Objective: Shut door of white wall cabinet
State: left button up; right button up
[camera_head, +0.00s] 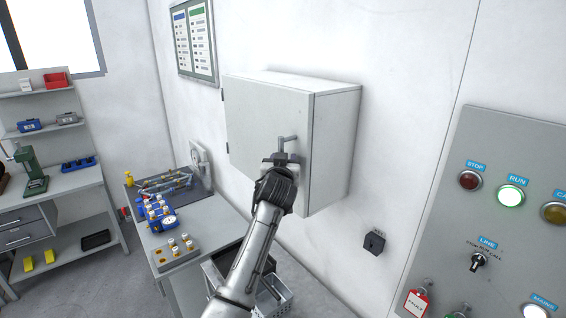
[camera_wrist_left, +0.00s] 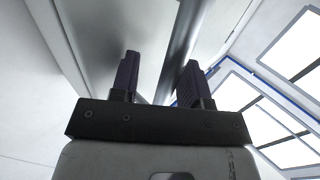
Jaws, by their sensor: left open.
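The white wall cabinet (camera_head: 335,140) hangs on the wall in the middle of the head view. Its door (camera_head: 255,115) lies along the front face and looks flush or nearly flush with the body; I cannot tell whether a small gap is left. The door handle (camera_head: 287,139) is a grey bar near the door's right edge. My left gripper (camera_head: 281,158) is at the handle, in front of the door. In the left wrist view my left gripper (camera_wrist_left: 160,80) is open, with the handle bar (camera_wrist_left: 180,50) running between its two dark fingers. My right gripper is not in view.
A workbench (camera_head: 215,225) with blue fixtures and a part tray (camera_head: 174,253) stands below left. A grey control panel (camera_head: 510,200) is at the right, and a small black wall box (camera_head: 374,243) is below the cabinet. A framed chart (camera_head: 194,42) hangs at upper left.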

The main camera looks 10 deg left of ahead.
pick_arm(q)
jog(key=shift+s, duration=0.1)
jog(key=s+b, duration=0.4)
jog(key=s, duration=0.9)
jog(key=shift+s+d, duration=0.2)
jog(key=shift+s, duration=0.1)
